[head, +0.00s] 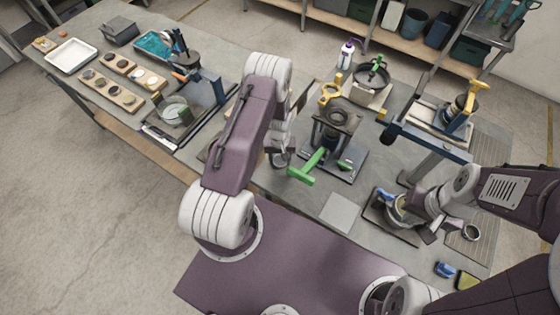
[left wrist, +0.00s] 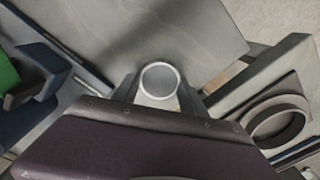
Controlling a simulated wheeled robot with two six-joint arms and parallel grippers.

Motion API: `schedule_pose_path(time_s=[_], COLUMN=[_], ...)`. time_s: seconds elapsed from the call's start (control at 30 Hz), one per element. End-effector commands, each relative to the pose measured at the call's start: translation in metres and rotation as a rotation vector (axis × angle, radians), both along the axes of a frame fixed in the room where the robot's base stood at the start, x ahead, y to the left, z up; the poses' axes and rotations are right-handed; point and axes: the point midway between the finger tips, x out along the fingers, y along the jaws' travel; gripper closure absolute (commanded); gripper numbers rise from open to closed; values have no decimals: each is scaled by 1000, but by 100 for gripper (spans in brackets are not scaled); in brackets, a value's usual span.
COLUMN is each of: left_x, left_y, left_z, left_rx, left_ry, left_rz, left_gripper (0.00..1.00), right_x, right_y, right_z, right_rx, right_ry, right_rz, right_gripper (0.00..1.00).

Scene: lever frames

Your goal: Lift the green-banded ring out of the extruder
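I cannot tell for sure which device is the extruder. My right gripper (head: 415,222) is low at the right, beside a blue and yellow round part (head: 393,205) on a dark plate; its fingers are too small and covered to read.
The press (head: 337,122) and a clear bottle (head: 346,55) stand behind. A blue gantry frame (head: 425,147) is near my right arm. A tray of pucks (head: 112,96), a white tray (head: 70,55) and a teal bin (head: 157,44) are at the left. A grey pad (head: 341,212) lies bare in front.

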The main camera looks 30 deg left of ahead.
Motion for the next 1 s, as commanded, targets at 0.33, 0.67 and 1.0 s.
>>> schedule_pose_path(time_s=[0.33,0.67,1.0], left_x=[0,2,0], left_y=[0,0,0], left_z=[1,50,100], left_rx=[0,1,0], left_ry=[-1,-6,-2], left_rz=[0,0,0], left_gripper=[94,94,94], right_x=[0,0,0], right_y=[0,0,0], right_z=[0,-15,-23], right_rx=[0,0,0], right_ry=[0,0,0], right_rz=[0,0,0], right_gripper=[100,100,100])
